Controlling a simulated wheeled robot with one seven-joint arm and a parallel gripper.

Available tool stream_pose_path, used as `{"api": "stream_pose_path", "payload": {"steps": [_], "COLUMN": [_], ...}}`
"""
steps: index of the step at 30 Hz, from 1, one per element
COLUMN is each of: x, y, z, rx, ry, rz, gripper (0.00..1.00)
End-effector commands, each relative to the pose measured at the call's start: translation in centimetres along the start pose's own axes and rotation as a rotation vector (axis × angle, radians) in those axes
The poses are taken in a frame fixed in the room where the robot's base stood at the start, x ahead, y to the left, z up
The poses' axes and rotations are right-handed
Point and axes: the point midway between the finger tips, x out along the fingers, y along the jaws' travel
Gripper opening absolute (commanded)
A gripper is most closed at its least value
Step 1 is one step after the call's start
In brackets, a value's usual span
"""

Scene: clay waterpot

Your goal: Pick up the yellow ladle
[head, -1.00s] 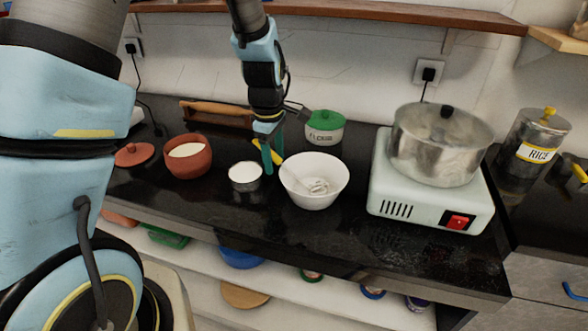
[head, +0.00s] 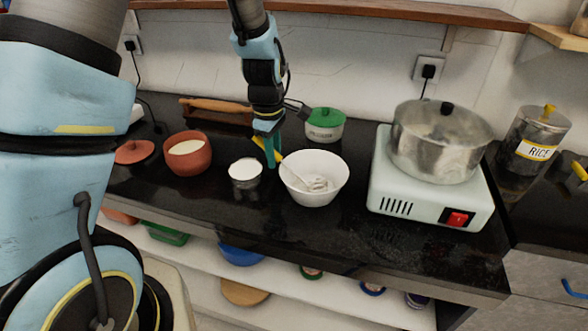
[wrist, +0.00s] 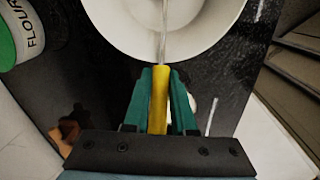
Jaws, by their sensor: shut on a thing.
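The yellow ladle (wrist: 159,100) has a yellow handle and a thin metal shaft that runs into the white bowl (wrist: 205,48) in the wrist view. My gripper (wrist: 161,75) is shut on the handle, with one green finger on each side. In the head view my gripper (head: 269,152) is left of the white bowl (head: 320,165), and a bit of the yellow handle (head: 279,157) shows beside the fingers. The ladle's head seems to rest in white contents inside the bowl; its exact contact there is unclear.
A metal cup (head: 245,180) of white stuff stands close left of my gripper. A clay pot (head: 187,166) stands farther left. The flour jar (head: 325,132) is behind the bowl. A steel pot (head: 440,150) sits on the stove (head: 400,193) at right. The front counter is clear.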

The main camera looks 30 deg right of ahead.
Motion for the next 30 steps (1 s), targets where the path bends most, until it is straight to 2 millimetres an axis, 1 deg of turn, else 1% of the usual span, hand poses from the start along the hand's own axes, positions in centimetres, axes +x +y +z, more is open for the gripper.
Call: {"api": "stream_pose_path", "payload": {"steps": [8,11,14,21,24,27,30], "x": [-0.1,-0.5,-1.7,-6.4,-8.0,-9.2,-9.8], "y": [0.0,0.1,0.3,0.8,0.9,1.0,1.0], "z": [0.0,0.0,0.0,0.0,0.0,0.1,0.0], "rx": [0.000,0.000,0.001,0.001,0.001,0.001,0.000], "ry": [0.000,0.000,0.000,0.000,0.000,-0.001,-0.001], "rz": [0.001,0.003,0.005,0.007,0.005,0.004,0.001], "gripper": [0.00,0.00,0.00,0.00,0.00,0.00,0.00]}}
